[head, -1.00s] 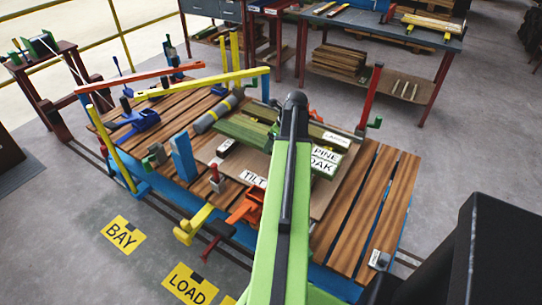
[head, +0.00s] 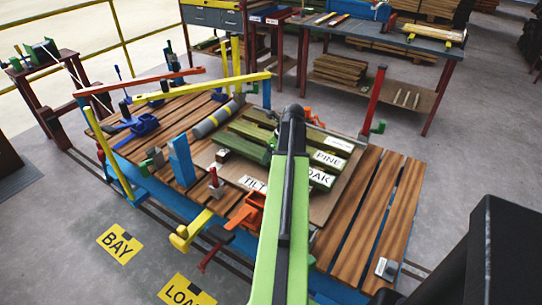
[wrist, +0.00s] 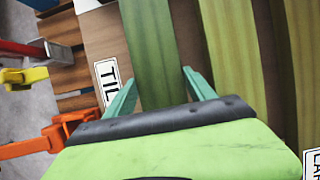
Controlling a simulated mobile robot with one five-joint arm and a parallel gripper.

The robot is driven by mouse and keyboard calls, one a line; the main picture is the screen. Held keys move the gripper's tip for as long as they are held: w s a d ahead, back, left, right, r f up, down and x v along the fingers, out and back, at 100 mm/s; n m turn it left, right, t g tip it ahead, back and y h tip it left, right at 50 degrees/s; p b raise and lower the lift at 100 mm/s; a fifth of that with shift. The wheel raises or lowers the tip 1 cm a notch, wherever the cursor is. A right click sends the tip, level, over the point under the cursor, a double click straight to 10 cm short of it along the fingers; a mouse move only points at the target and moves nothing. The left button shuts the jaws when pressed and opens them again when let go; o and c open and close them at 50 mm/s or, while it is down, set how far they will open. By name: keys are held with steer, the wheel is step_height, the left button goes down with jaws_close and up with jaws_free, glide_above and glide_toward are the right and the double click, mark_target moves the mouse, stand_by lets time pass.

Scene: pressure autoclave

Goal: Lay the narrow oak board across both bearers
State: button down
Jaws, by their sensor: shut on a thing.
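My gripper (wrist: 160,92) has its two teal fingers on either side of a narrow dark green board (wrist: 150,42) in the wrist view. It is shut on this board. In the head view my arm hides the fingers; a dark green board (head: 243,147) shows left of the arm. Lighter olive boards (wrist: 230,50) lie to the right of the held one. I cannot tell surely which parts are the bearers; a yellow bar (head: 200,88) and a red-orange bar (head: 135,81) span posts at the back left.
A PINE label (head: 328,160) and a TILT label (head: 254,183) lie around the boards. A blue upright block (head: 181,160), a grey roll (head: 212,121) and an orange clamp (head: 247,212) stand nearby. A red post (head: 374,100) rises behind. The slatted bench (head: 375,215) is mostly clear at right.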

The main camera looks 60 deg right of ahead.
steer(key=shift+c, duration=1.6)
jaws_free()
steer(key=shift+f, duration=0.1)
steer(key=shift+r+p, duration=0.5)
steer(key=p+v, duration=1)
steer(key=v, duration=0.1)
steer(key=shift+s+r, duration=0.2)
